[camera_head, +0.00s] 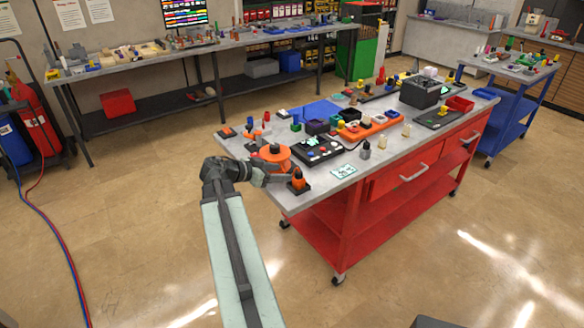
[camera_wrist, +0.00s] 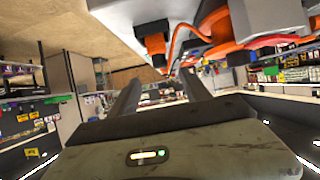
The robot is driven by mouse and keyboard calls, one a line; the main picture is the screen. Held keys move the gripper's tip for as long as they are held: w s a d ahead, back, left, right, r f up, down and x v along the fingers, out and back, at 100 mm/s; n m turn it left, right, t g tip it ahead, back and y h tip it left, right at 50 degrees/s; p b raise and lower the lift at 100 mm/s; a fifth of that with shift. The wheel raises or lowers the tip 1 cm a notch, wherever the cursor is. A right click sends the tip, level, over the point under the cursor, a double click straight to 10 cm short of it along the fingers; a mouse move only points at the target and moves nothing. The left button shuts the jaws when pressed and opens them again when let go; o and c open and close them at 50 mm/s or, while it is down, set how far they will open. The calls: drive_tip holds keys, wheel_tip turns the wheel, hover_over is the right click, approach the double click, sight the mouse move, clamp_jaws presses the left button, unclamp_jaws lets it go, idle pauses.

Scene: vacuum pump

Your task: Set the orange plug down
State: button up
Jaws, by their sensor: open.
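The orange plug (camera_head: 298,180) stands upright in a dark square base at the near left corner of the workbench top (camera_head: 330,178). It has a dark tip. My gripper (camera_head: 284,178) reaches in from the left at the bench edge, close beside the plug. In the wrist view my gripper (camera_wrist: 160,78) shows two spread fingers with nothing held between them. The bench appears upside down there, and an orange part on a black base (camera_wrist: 155,42), which looks like the plug, is beyond the fingertips. Whether a finger touches the plug cannot be told.
A round orange unit (camera_head: 272,155) stands just behind my gripper, with an orange cable in the wrist view (camera_wrist: 180,38).

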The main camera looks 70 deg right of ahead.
drive_tip(key=shift+v, duration=1.1)
drive_tip(key=shift+f, duration=0.1)
drive_tip(key=w+a+f+n+t+y, duration=0.2)
drive_tip(key=w+a+f+n, duration=0.15)
drive_tip(key=w+a, duration=0.45)
drive_tip(key=w+a+f+n+t+y, duration=0.1)
drive_tip(key=w+a+f+n+t, duration=0.15)
drive_tip(key=w+a+n, duration=0.5)
drive_tip(key=w+a+f+n+t+y, duration=0.15)
drive_tip(key=w+a+f, duration=0.3)
drive_tip(key=a, duration=0.55)
drive_tip(key=w+a+f+n+y, duration=0.1)
drive_tip(key=a+n, duration=0.5)
drive_tip(key=a, duration=1)
drive_tip(key=w+a+f+n+y, duration=0.2)
drive_tip(key=w+a+n+y, duration=0.2)
drive_tip(key=a, duration=1.3)
drive_tip(key=shift+w+n+t+y, duration=0.15)
drive_tip(key=shift+n+t+y, duration=0.25)
drive_tip(key=shift+n+y, duration=0.45)
